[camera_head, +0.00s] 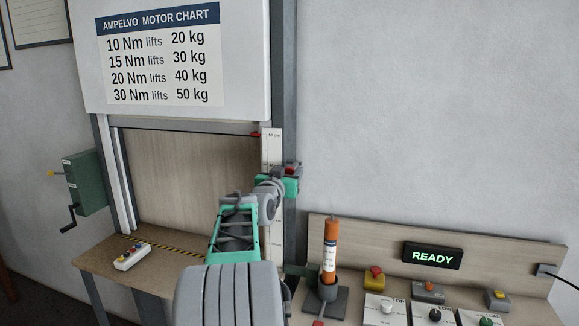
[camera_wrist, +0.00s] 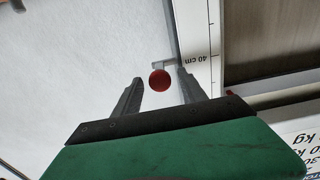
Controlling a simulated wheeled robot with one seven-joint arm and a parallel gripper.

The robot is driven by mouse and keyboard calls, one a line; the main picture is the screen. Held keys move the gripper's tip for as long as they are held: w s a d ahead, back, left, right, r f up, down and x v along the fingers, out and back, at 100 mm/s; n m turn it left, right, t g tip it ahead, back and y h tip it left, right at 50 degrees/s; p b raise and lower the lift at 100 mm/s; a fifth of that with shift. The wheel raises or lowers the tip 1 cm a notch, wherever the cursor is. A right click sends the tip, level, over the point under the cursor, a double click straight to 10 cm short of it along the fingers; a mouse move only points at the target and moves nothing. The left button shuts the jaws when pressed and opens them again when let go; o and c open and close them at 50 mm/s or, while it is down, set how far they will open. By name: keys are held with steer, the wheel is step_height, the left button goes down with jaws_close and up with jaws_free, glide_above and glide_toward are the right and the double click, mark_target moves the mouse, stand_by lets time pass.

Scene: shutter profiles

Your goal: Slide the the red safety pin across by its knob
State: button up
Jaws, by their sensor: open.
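The red safety pin's round knob (camera_wrist: 160,80) shows in the wrist view, close to the grey frame edge. A short grey piece of metal shows just behind it. My gripper (camera_wrist: 160,90) is open, with one dark finger on each side of the knob in the picture. I cannot tell whether the knob is between the fingertips in depth or just beyond them. No finger visibly touches it. In the head view my gripper (camera_head: 291,172) is at the right post of the shutter frame, and a bit of red shows there. The rest of the pin is hidden.
A height scale (camera_wrist: 205,45) runs along the post beside the knob. A chart board (camera_head: 180,60) hangs above the shutter (camera_head: 190,180). On the bench stand an orange cylinder (camera_head: 330,250), several buttons, and a READY display (camera_head: 432,256). The wall right of the post is bare.

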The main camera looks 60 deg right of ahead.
steer(key=shift+d, duration=0.55)
steer(key=shift+w, duration=0.1)
jaws_close()
steer(key=shift+a, duration=0.1)
stand_by(0.8)
